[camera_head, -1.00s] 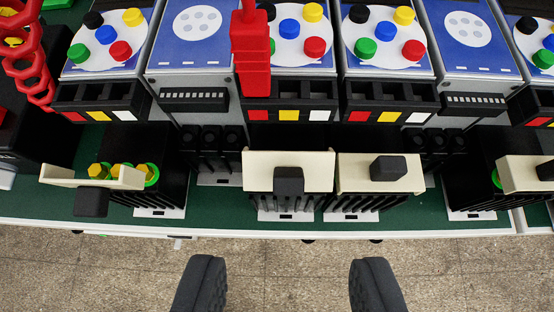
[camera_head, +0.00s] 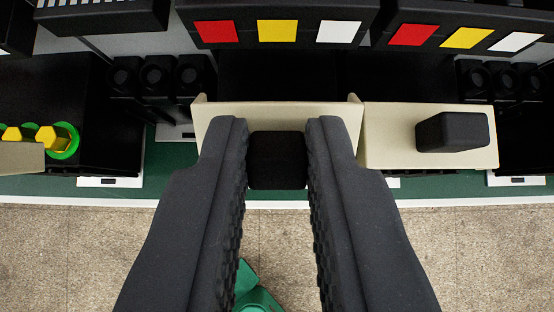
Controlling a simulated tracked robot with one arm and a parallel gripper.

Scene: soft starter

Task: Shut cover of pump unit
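A cream cover (camera_head: 280,113) with a black block handle (camera_head: 277,160) is in the middle of the camera view, on a black unit. The handle sticks out toward me below the cover's front edge, and the cover looks tilted, not flat. My gripper (camera_head: 277,150) has one dark ribbed finger on each side of this handle. Both fingers appear to touch its sides, so it looks shut on the handle. The fingers hide the lower corners of the cover. No label shows which unit is the pump unit.
A neighbouring cream cover (camera_head: 390,150) on the right lies flat with its handle (camera_head: 452,132) on top, close to my right finger. Yellow and green terminals (camera_head: 50,138) are exposed at the left. Black housings with coloured labels (camera_head: 277,30) stand behind.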

